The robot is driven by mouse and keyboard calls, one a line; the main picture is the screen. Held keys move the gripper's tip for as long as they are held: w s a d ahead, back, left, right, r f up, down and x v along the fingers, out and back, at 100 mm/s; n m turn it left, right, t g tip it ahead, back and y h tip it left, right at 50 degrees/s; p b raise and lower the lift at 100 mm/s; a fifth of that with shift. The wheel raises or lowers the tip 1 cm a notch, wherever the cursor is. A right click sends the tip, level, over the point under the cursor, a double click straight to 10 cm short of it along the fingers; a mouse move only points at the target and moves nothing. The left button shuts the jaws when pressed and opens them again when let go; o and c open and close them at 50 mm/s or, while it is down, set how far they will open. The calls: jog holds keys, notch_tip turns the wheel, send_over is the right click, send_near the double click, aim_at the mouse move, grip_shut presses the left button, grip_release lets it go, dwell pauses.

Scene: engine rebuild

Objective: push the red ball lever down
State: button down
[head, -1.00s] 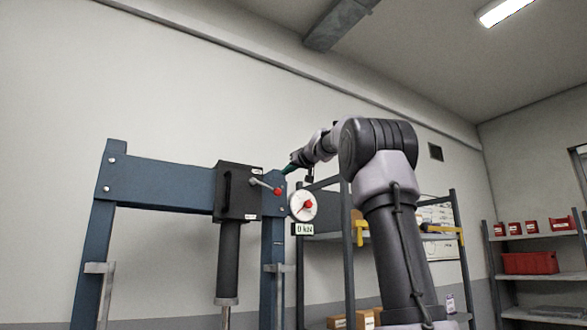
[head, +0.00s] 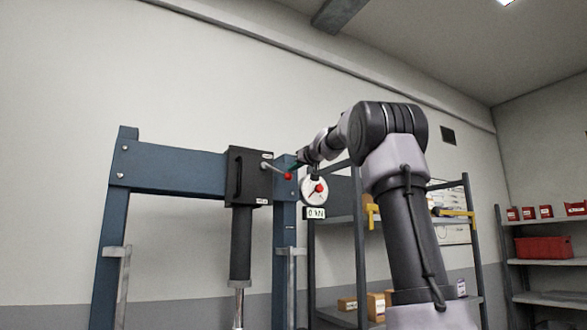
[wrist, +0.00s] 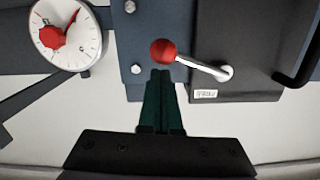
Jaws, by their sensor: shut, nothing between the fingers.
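The red ball (head: 288,176) sits on the end of a short silver lever (head: 274,170) on the black box of a blue press frame. The lever slopes slightly down to the right in the head view. My gripper (head: 297,165) has dark green fingers and is just above and to the right of the ball there. In the wrist view, which is turned over, the shut, empty fingers (wrist: 162,74) point at the red ball (wrist: 163,52). Their tips are very close to it; I cannot tell whether they touch. The silver lever (wrist: 204,68) shows fully there.
A white dial gauge (head: 314,190) with a red centre hangs right of the ball, above a small display (head: 314,213) reading 0 kN. A black handle (head: 238,176) is on the box. Shelving (head: 340,312) with boxes stands behind my arm.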

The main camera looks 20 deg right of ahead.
jog(key=shift+f+m, duration=0.4)
jog(key=shift+m, duration=0.1)
jog(key=shift+s+a+f+m+y, duration=0.1)
jog(key=shift+a+f+m+y, duration=0.05)
jog(key=shift+f+m, duration=0.4)
jog(key=shift+a+f+m+y, duration=0.1)
jog(key=shift+f+m+y, duration=0.05)
jog(key=shift+f+m, duration=0.4)
jog(key=s+a+f+m+y, duration=0.1)
jog(key=a+f+m, duration=0.4)
jog(key=m, duration=0.5)
jog(key=shift+a+f+t, duration=0.3)
jog(key=shift+a+f, duration=0.05)
jog(key=shift+a, duration=0.3)
jog(key=shift+d, duration=0.1)
